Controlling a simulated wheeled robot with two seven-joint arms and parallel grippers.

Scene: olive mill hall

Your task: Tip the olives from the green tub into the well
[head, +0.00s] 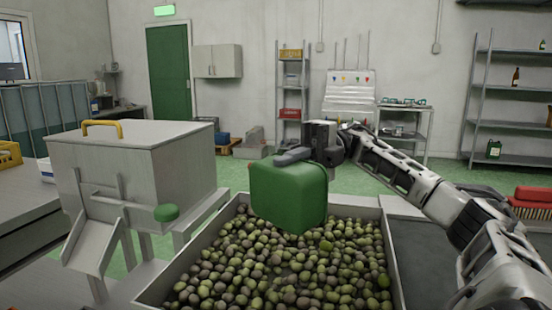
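The green tub (288,198) hangs above the well, near its far end. I see its green outer faces; its opening and whatever is inside are hidden from this view. My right gripper (296,156) is at the tub's top edge and appears shut on it, with the arm coming in from the right. The well (393,262) is a metal-walled bin with a layer of green and dark olives (280,268) spread across it. My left gripper is not in view.
A grey hopper (130,165) with a yellow handle and a green knob stands left of the well. A red brush (531,200) lies at the right. Shelves, a trolley and a green door stand farther back, beyond open green floor.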

